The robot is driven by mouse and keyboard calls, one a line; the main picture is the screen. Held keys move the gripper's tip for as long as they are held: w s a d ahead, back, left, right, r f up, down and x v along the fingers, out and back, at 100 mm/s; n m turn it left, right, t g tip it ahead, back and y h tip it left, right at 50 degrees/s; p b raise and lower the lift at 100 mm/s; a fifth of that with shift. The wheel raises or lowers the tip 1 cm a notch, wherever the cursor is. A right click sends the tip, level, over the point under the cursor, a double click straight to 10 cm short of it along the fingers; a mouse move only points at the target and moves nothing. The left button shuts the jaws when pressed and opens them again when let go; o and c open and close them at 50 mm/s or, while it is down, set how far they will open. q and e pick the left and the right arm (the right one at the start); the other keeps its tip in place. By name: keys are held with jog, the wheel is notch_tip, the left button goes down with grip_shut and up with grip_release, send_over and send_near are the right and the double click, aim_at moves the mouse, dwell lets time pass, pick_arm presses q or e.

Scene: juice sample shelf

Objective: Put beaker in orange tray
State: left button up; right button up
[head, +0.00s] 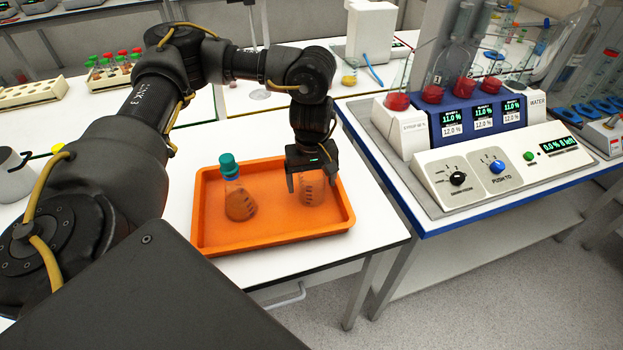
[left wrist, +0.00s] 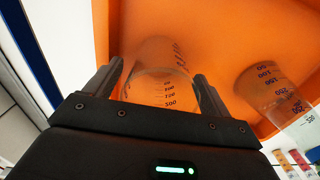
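The clear beaker (head: 312,192) stands in the right half of the orange tray (head: 272,242) on the white table. My left gripper (head: 312,180) points down over it, with a finger on either side. The left wrist view shows the beaker (left wrist: 160,84) between the two fingers (left wrist: 156,82). The fingers look spread, with a small gap beside the glass in the head view. The beaker's lower part is hard to make out against the orange. My right gripper is not in view.
A teal-capped flask (head: 239,195) with liquid stands in the tray's left half. Right of the table is a dispenser console (head: 500,165) on a blue-edged bench. A rack of capped tubes (head: 108,72) stands at the back left. White tabletop shows around the tray.

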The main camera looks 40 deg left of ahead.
pick_arm(q)
jog(key=shift+r, duration=0.55)
notch_tip(320, 180, up, 11)
jog(key=shift+r, duration=0.15)
dwell(0.5)
